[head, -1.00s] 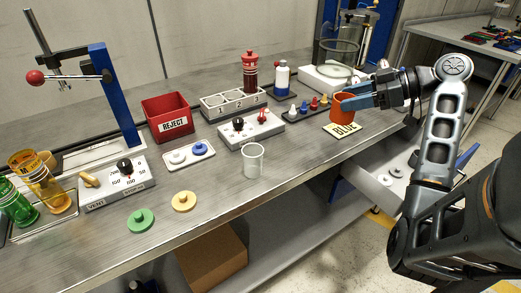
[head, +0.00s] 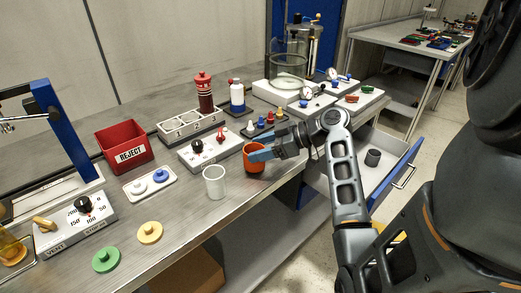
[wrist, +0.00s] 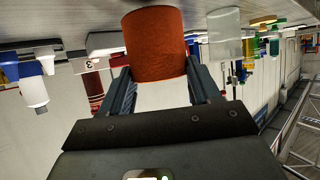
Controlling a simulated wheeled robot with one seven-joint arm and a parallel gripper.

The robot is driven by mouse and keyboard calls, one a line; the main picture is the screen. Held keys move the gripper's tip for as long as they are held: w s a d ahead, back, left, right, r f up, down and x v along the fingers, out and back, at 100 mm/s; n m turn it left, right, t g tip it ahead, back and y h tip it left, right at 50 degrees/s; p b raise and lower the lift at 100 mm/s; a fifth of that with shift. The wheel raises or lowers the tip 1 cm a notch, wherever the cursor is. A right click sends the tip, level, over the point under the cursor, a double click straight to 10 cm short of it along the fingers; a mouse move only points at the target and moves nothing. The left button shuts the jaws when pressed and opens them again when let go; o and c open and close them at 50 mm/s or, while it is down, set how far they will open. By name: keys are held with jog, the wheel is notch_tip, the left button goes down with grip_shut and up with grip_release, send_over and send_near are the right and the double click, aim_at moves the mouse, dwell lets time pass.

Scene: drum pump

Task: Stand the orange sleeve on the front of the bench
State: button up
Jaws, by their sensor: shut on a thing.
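The orange sleeve (head: 253,162) is upright at the front of the bench (head: 205,222), right of the clear cup (head: 214,184). My gripper (head: 264,153) is shut on it from the right. In the wrist view, which is upside down, the sleeve (wrist: 154,42) sits between the two fingers of my gripper (wrist: 158,78). I cannot tell whether its lower rim touches the bench top or is slightly above it.
Behind the sleeve are a grey switch box (head: 205,152) and a row of coloured pegs (head: 262,123). A yellow disc (head: 150,232) and a green disc (head: 106,258) lie farther left. An open drawer (head: 378,180) with a dark cylinder (head: 373,157) is right of my arm.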

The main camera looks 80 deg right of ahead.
jog(key=shift+f, duration=0.6)
jog(key=o, duration=1)
jog(key=shift+o, duration=0.2)
jog(key=shift+s+r, duration=0.1)
jog(key=b+v, duration=0.2)
jog(key=v, duration=0.9)
jog(key=shift+s+r, duration=0.2)
jog(key=shift+s, duration=0.1)
jog(key=shift+d, duration=0.15)
